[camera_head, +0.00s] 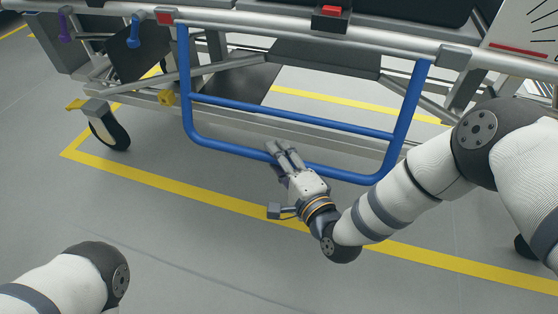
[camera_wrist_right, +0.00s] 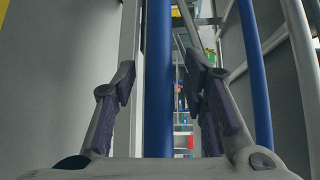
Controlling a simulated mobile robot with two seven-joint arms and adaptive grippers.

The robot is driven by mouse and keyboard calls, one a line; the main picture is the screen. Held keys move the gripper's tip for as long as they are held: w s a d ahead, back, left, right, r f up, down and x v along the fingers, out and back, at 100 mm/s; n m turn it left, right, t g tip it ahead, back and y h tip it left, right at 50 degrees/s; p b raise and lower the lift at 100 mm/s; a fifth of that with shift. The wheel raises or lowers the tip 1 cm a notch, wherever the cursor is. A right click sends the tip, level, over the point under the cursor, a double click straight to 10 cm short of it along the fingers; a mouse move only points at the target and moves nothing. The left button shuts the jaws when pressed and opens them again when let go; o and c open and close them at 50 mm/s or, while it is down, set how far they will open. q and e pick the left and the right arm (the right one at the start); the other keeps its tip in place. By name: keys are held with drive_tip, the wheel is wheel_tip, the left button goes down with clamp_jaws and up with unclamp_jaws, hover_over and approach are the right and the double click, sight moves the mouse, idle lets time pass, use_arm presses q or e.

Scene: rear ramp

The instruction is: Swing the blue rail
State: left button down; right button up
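The blue rail (camera_head: 290,118) hangs down from the silver side bar of a wheeled stretcher, with two side posts, a middle bar and a bottom bar. My right gripper (camera_head: 279,151) is at the rail's bottom bar, near its middle. In the right wrist view the blue bar (camera_wrist_right: 158,90) runs between the two fingers of my right gripper (camera_wrist_right: 162,95), with a gap showing on each side. The gripper is open. My left gripper is out of view; only part of my left arm shows at the lower left.
The stretcher has a silver side bar (camera_head: 270,25), a blue lever (camera_head: 134,30), a red button (camera_head: 331,11) and a castor wheel (camera_head: 110,133). A yellow floor line (camera_head: 180,191) passes below the rail. The grey floor in front is mostly clear.

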clamp_jaws()
drive_tip(key=shift+s, duration=0.1)
